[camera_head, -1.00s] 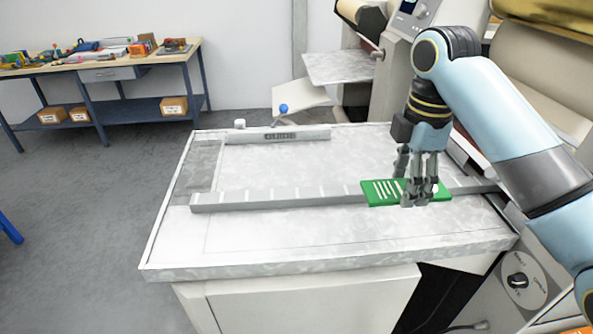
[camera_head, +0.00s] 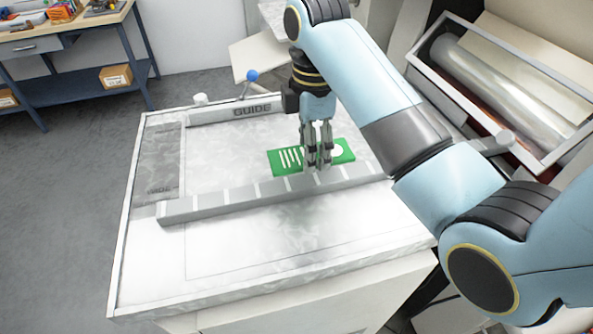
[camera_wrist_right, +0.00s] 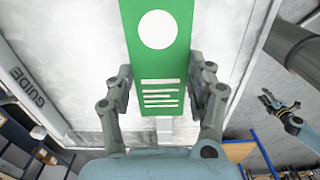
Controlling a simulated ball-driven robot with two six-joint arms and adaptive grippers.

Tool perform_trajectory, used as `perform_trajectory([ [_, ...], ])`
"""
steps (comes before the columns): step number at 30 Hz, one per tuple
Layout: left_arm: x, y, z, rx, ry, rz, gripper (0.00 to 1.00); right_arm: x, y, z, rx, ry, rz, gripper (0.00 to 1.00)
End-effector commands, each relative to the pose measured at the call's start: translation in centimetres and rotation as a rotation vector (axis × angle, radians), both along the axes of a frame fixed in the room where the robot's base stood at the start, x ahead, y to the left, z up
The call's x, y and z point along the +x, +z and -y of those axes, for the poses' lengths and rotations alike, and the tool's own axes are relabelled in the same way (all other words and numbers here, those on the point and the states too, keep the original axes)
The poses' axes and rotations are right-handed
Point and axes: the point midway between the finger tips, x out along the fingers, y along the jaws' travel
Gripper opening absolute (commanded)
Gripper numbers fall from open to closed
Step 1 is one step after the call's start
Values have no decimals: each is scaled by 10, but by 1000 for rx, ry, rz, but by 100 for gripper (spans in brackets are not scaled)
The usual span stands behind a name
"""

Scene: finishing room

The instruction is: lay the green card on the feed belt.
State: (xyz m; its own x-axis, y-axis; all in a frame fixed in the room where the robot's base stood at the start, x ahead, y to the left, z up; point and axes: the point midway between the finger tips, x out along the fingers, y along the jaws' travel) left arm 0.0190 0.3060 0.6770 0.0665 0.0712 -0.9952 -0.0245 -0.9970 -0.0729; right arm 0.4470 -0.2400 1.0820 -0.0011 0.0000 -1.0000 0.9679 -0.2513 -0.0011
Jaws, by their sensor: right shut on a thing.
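The green card (camera_head: 286,161) has white stripes and a white disc. My right gripper (camera_head: 317,165) points down and is shut on it. The right wrist view shows the card (camera_wrist_right: 159,68) between the two fingers (camera_wrist_right: 163,92). In the head view the card appears over the pale feed surface (camera_head: 225,160), between the near rail and the far guide. I cannot tell whether it touches that surface. My left gripper (camera_wrist_right: 279,104) shows small in the right wrist view, with its fingers apart and nothing visible in them. It is outside the head view.
A long grey rail (camera_head: 235,201) crosses the bed just in front of the card. The far rail marked GUIDE (camera_head: 215,115) has a blue-knobbed lever (camera_head: 251,76) behind it. A roller unit (camera_head: 490,85) stands at the right. The bed's left part is clear.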

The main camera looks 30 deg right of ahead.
Motion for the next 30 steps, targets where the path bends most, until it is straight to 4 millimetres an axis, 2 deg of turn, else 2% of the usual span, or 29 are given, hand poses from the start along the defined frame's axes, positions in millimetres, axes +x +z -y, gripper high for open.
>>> perform_trajectory([
  [1, 4, 5, 0, 0, 0, 6, 40, 1, -2, -10, 4, 1, -2, 35],
  [4, 15, 8, -1, 0, -2, 23, 40, 3, -10, -21, 1, 1, 0, 35],
  [8, 33, 11, 0, 1, -2, 49, 40, 4, -17, -25, -3, 0, -1, 35],
  [10, 36, 14, 0, 1, -2, 55, 40, 3, -28, -25, -3, 0, -3, 35],
  [16, 30, 18, 0, 1, -2, 45, 40, 4, -53, -24, -2, 0, -1, 35],
  [26, 19, 16, -1, 1, -1, 29, 40, 4, -56, -24, -1, 0, 1, 35],
  [27, 19, 16, -1, 1, -1, 29, 40, 4, -57, -24, -2, 0, 0, 56],
  [30, 20, 16, -1, 1, -1, 29, 40, 4, -57, -24, -1, 0, 1, 70],
])
